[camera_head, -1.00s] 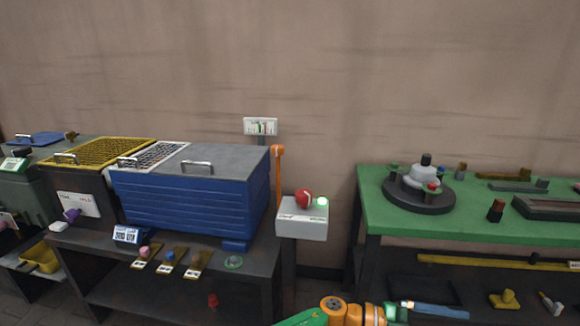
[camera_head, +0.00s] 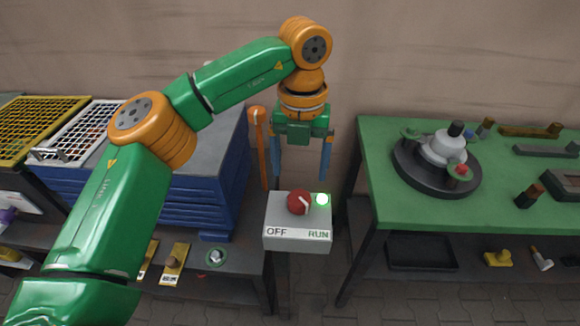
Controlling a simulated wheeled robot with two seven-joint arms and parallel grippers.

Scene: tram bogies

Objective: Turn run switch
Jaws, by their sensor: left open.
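The run switch is a red round knob (camera_head: 298,202) with a pale pointer line, on top of a light grey box (camera_head: 297,236). The box front reads OFF at the left and RUN at the right. The pointer slants toward the lower right. My right gripper is not in view.
An orange lever (camera_head: 259,145) stands left of the switch box, close to my left gripper. A blue ribbed bin (camera_head: 190,205) is further left. A green table (camera_head: 500,215) with a dark round fixture (camera_head: 430,175) stands at the right. A floor gap lies between.

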